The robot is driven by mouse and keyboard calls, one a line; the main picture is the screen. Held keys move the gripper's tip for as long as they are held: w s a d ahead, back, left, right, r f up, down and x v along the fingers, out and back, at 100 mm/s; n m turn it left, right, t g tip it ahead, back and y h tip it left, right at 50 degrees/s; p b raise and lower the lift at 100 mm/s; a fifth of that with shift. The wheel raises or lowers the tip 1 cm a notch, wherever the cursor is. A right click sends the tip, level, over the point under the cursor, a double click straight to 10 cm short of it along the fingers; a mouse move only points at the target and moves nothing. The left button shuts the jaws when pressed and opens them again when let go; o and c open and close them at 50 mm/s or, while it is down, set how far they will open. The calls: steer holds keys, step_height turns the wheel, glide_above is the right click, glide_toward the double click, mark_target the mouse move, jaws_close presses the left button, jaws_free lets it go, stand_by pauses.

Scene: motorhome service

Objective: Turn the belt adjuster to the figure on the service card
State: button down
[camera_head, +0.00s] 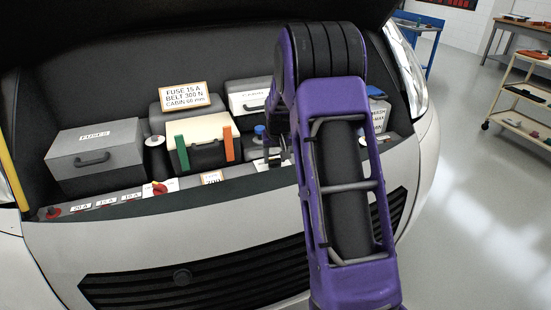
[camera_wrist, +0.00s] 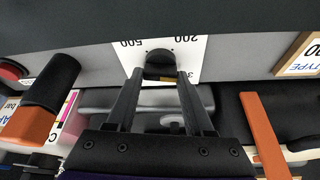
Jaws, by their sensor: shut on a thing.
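The service card (camera_head: 183,95) stands in the engine bay in the head view and reads FUSE 15 A, BELT 300 N, CABIN 60 mm. The belt adjuster is a round black knob (camera_wrist: 159,64) on a white scale plate (camera_wrist: 192,62) in the wrist view. The plate appears upside down there, with 500 and 200 readable and a figure starting with 3 partly hidden by a finger. My gripper (camera_wrist: 160,75) is shut on the knob, one finger on each side. A small yellow patch shows at the knob's lower edge; I cannot tell which figure the knob points to.
A grey FUSES box (camera_head: 95,157) and a battery (camera_head: 203,155) with green and orange straps stand left of my arm. A row of fuse labels with a red knob (camera_head: 158,188) runs along the front ledge. My purple arm hides the bay's right part.

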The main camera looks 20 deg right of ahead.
steer(key=m+h, duration=0.1)
steer(key=m, duration=0.2)
steer(key=shift+a+r, duration=0.1)
steer(key=shift+a, duration=0.1)
steer(key=shift+w+m+g+h+p, duration=0.1)
steer(key=shift+m+g+h+p, duration=0.4)
steer(key=shift+m, duration=1.2)
steer(key=shift+c, duration=1.4)
jaws_free()
steer(key=p+v, duration=0.1)
steer(key=v, duration=1.6)
steer(key=shift+a+r, duration=0.15)
steer(key=shift+a, duration=0.05)
